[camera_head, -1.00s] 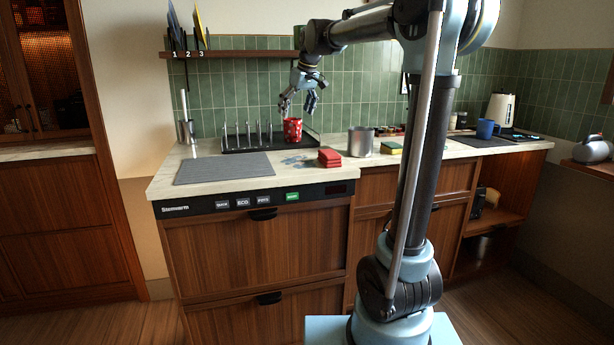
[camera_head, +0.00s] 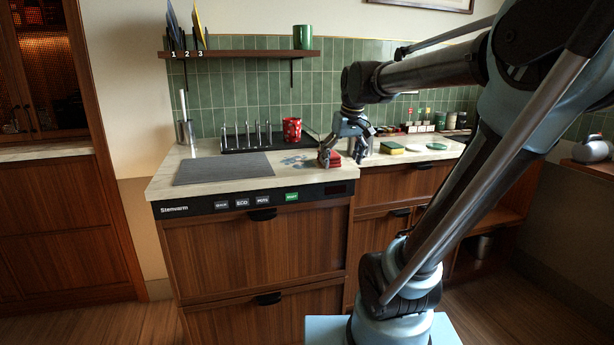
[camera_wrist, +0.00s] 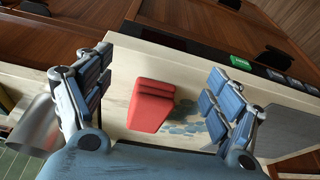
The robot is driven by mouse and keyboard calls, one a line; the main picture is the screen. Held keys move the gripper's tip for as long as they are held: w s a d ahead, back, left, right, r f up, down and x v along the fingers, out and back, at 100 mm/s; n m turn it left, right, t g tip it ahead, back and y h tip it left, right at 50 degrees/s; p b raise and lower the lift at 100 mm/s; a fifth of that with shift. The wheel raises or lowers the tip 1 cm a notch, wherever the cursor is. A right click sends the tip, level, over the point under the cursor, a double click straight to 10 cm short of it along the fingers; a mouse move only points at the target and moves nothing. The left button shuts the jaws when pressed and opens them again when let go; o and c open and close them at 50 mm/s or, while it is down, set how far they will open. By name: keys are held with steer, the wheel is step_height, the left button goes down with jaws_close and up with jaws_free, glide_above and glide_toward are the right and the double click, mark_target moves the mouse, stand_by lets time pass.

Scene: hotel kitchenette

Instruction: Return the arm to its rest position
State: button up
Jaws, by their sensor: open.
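My gripper (camera_head: 343,160) is open and empty, pointing down just above the counter. My arm reaches from the right over the counter. The red cup with white spots (camera_head: 292,130) stands upright at the rack's right end, apart from my gripper.
A black rack (camera_head: 240,150) stands behind a grey mat (camera_head: 222,168). A metal canister (camera_wrist: 36,126) stands close beside my gripper. A sponge (camera_head: 391,148) and several small jars are to its right. A shelf (camera_head: 240,53) with a green cup (camera_head: 303,37) hangs above.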

steer(key=s+d+f+m, duration=0.2)
steer(key=s+d+f, duration=0.2)
steer(key=s+f, duration=0.6)
steer(key=s+d+f+m+g+h, duration=0.1)
steer(key=s+d+f, duration=0.3)
steer(key=s+f, duration=0.6)
steer(key=shift+d+f+m, duration=0.15)
steer(key=shift+f+m, duration=0.1)
steer(key=shift+m, duration=0.15)
steer(key=shift+w, duration=0.1)
steer(key=shift+w+f, duration=0.2)
steer(key=shift+w, duration=0.25)
